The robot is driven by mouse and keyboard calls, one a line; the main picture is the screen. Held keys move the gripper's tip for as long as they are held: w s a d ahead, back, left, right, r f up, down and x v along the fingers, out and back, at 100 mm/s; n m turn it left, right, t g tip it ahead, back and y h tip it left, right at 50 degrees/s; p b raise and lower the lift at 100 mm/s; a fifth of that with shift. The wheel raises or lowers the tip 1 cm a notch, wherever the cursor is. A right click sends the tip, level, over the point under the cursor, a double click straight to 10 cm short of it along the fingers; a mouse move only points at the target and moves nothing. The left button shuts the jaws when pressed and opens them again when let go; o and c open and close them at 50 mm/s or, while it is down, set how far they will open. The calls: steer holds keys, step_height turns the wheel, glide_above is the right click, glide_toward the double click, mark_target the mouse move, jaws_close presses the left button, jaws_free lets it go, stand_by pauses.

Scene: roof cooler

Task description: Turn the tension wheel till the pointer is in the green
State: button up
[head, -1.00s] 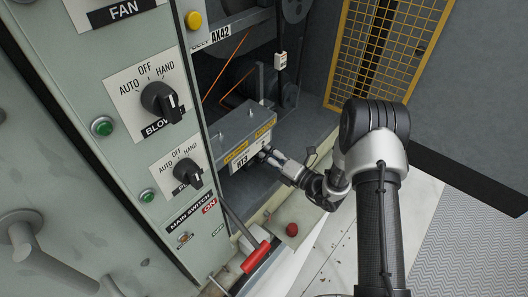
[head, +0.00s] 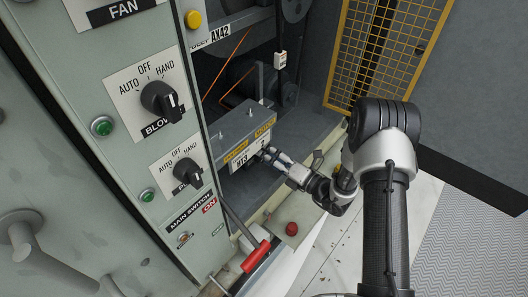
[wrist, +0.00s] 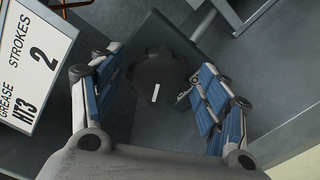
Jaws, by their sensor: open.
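A dark round wheel (wrist: 160,78) with a scalloped rim and a white mark on its face shows in the wrist view, on a grey plate. My gripper (wrist: 158,96) is open, with one blue-padded finger on each side of the wheel. Whether the pads touch the rim I cannot tell. In the head view my gripper (head: 262,153) is at the front of a grey box (head: 238,128) with yellow labels, and the wheel is hidden there. I cannot make out the pointer or a green zone in either view.
A white HT3 grease label (wrist: 35,65) is left of the wheel. Below the box are a red-handled lever (head: 256,256) and a red button (head: 292,229). The switch panel (head: 130,150) stands left, and a yellow mesh guard (head: 385,50) behind right.

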steer(key=v, duration=0.9)
steer(key=shift+s+d, duration=0.25)
steer(key=shift+d, duration=0.05)
